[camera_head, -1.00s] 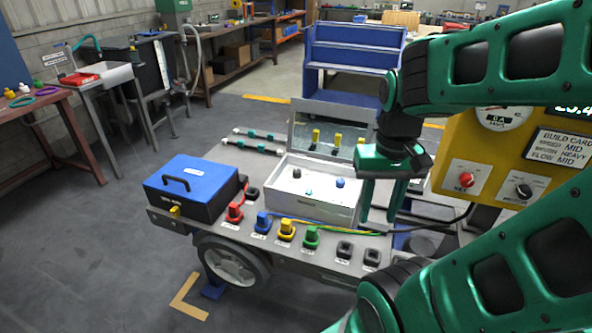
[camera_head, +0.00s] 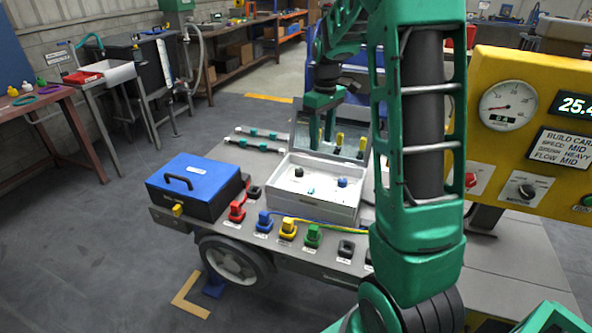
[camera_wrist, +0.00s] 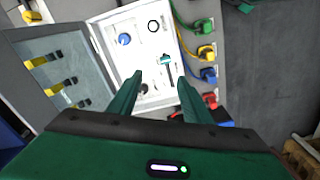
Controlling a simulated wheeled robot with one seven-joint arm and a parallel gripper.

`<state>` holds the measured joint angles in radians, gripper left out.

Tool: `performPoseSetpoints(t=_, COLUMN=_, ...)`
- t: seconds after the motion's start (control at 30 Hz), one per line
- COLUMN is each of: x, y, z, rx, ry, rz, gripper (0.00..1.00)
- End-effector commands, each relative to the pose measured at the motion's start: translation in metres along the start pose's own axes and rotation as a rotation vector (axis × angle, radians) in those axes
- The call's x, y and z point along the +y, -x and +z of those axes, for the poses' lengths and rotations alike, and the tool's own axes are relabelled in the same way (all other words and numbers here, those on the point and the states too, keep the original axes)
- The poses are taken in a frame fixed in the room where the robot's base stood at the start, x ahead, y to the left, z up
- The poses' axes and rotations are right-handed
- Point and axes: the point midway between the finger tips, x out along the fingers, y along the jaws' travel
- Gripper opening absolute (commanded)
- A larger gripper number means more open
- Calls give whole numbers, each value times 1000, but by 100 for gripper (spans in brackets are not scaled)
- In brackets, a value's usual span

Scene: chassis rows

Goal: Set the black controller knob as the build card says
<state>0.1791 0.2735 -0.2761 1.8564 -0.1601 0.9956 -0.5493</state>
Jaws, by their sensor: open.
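The white controller box (camera_head: 325,210) stands on the cart with its lid open. On its face are a black knob (camera_head: 298,172), a blue knob (camera_head: 342,182) and a small teal lever (camera_head: 311,190). In the wrist view the black knob (camera_wrist: 143,88) lies just beyond the left fingertip, partly hidden, and the blue knob (camera_wrist: 124,39) is farther up. The build card (camera_head: 570,155) on the yellow panel reads SPEED MID, a blurred middle line ending in HEAVY, and FLOW MID. My gripper (camera_head: 321,130) is open and empty, above the box near its lid; it also shows in the wrist view (camera_wrist: 158,82).
The yellow panel (camera_head: 490,70) at right carries a gauge, a display and another black knob (camera_head: 526,190). A blue case (camera_head: 195,185) sits left of the box. Red, blue, yellow and green plugs line the cart's front edge. The open lid (camera_wrist: 50,70) stands close by.

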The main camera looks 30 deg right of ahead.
Motion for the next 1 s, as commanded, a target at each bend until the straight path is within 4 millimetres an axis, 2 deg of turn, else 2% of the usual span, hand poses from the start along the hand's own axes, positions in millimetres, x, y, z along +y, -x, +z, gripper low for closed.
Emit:
performPoseSetpoints(t=0.03, x=8, y=-12, z=-20, rx=-6, ry=51, rz=0, gripper=45)
performPoseSetpoints(t=0.2, x=26, y=-49, z=-74, rx=-10, ry=226, rz=0, gripper=45)
performPoseSetpoints(t=0.4, x=36, y=-82, z=-114, rx=-11, ry=369, rz=-1, gripper=45)
performPoseSetpoints(t=0.53, x=38, y=-93, z=-125, rx=-11, ry=412, rz=-2, gripper=45)
performPoseSetpoints(t=0.73, x=38, y=-109, z=-128, rx=-13, ry=425, rz=-4, gripper=45)
performPoseSetpoints(t=1.0, x=37, y=-155, z=-127, rx=-15, ry=423, rz=-4, gripper=45)
